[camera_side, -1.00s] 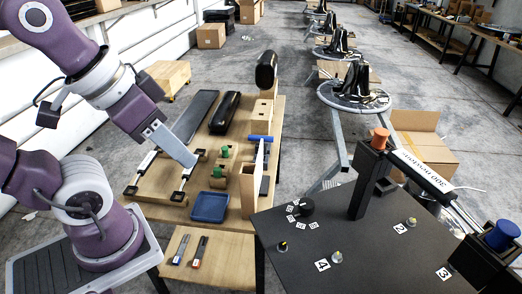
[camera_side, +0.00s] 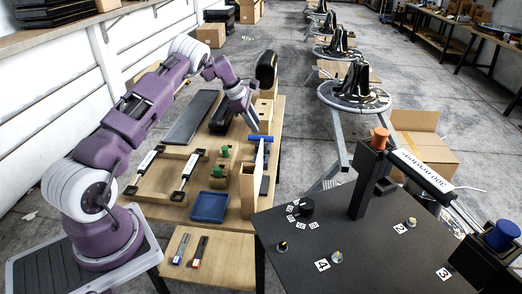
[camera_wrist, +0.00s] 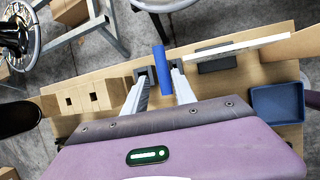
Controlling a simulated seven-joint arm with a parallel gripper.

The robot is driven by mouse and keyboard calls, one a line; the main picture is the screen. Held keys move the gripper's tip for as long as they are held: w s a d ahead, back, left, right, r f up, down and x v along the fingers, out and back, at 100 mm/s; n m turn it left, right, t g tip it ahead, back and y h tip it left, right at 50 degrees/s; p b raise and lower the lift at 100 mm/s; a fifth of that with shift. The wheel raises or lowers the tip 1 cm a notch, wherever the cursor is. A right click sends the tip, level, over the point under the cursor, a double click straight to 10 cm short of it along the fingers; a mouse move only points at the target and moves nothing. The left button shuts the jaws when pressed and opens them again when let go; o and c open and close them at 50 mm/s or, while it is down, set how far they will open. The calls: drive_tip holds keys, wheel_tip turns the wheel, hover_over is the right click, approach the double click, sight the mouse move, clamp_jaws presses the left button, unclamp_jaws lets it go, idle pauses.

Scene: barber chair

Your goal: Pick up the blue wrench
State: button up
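The blue wrench (camera_side: 261,138) shows in the side view as a short blue bar near the right edge of the wooden table, by the upright board. In the wrist view, the blue wrench (camera_wrist: 162,68) appears between my two fingers. My gripper (camera_wrist: 160,72) is open, with a finger on each side of the bar and gaps visible. In the side view, my gripper (camera_side: 253,125) points down just above and behind the wrench. I cannot tell how high the fingertips are above it.
The upright board (camera_side: 249,190) stands close to the wrench; its top edge also shows in the wrist view (camera_wrist: 228,49). Wooden blocks with holes (camera_wrist: 85,97) stand on the other side. A blue tray (camera_side: 210,207) and green-topped parts (camera_side: 223,151) are nearer the front.

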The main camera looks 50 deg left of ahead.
sight(260, 137)
drive_tip(key=x, duration=0.6)
drive_tip(key=shift+s, duration=0.2)
drive_tip(key=shift+f, duration=0.25)
clamp_jaws()
idle(1.5)
